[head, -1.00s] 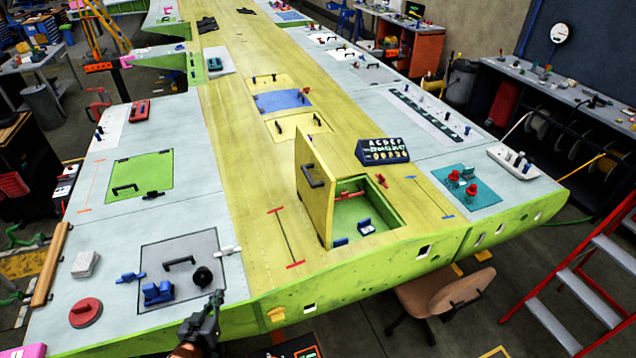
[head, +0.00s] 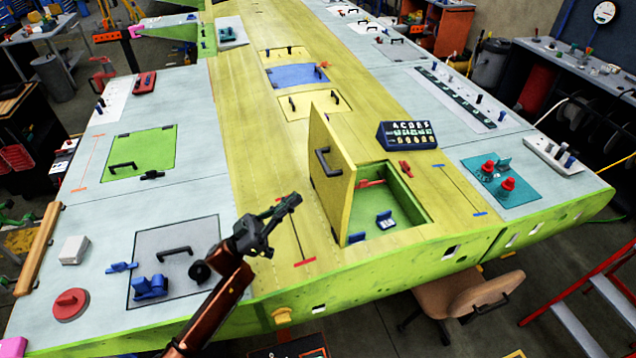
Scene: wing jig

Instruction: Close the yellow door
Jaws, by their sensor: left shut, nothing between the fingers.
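The yellow door (head: 333,179) stands upright on the left edge of a green-lined opening (head: 401,216) in the yellow wing panel. Its black handle (head: 321,162) is on the face turned to the left. My left gripper (head: 292,202) is shut and empty. It is to the left of the door, in front of and below the handle in the picture, with a gap between its fingertips and the door. My right gripper is not in view.
A dark blue lettered box (head: 407,135) and a small red clamp (head: 405,168) sit behind the opening. Small blue parts (head: 385,220) lie inside it. A grey panel (head: 180,240) with a black handle and blue fixture lies left of my arm.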

